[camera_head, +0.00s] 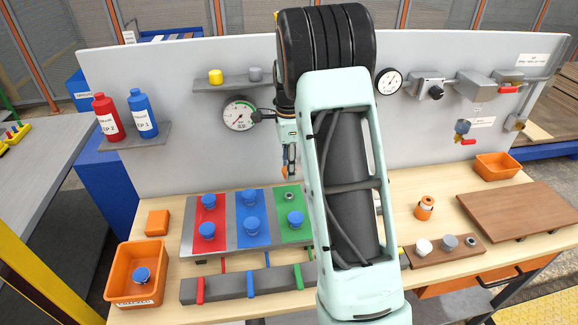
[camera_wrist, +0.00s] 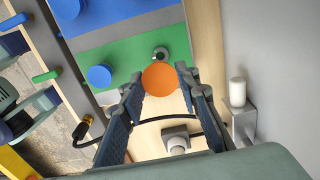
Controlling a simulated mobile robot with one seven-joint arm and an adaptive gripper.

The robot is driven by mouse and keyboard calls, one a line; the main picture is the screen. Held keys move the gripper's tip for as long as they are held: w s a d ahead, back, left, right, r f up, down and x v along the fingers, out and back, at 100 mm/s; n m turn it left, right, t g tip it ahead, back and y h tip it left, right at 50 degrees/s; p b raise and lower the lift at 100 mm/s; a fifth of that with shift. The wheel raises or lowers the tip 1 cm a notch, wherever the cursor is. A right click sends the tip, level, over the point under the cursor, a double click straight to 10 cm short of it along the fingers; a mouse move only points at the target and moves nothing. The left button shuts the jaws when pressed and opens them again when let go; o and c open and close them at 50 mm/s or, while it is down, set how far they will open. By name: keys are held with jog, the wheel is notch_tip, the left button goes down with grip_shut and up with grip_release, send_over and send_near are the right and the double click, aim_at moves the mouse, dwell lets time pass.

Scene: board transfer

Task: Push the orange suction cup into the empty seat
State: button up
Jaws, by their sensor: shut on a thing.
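The orange suction cup (camera_wrist: 159,79) is a round orange disc between my fingertips in the wrist view. My gripper (camera_wrist: 160,82) is shut on it. In the head view a small bit of orange (camera_head: 284,172) shows below my gripper (camera_head: 289,160), above the board; my arm hides part of this area. The empty seat (camera_wrist: 160,53) is a small grey metal fitting on the green panel, just beyond the cup in the wrist view. It also shows in the head view (camera_head: 289,196). The cup looks apart from the seat.
Blue cups sit on the red (camera_head: 208,215), blue (camera_head: 241,211) and green (camera_head: 282,208) panels. A blue cup (camera_head: 142,275) lies in an orange bin (camera_head: 122,294). The grey wall panel (camera_head: 180,75) with gauges stands close behind. A white cylinder (camera_wrist: 237,91) stands right of my gripper.

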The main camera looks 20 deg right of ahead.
jog(key=shift+f+b, duration=1.5)
jog(key=shift+f, duration=1.2)
jog(key=shift+f+b, duration=0.6)
jog(key=shift+f, duration=0.6)
jog(key=o, duration=1.2)
jog(key=shift+o, duration=0.2)
jog(key=shift+r, duration=0.1)
notch_tip(320, 180, up, 12)
jog(key=shift+f, duration=0.1)
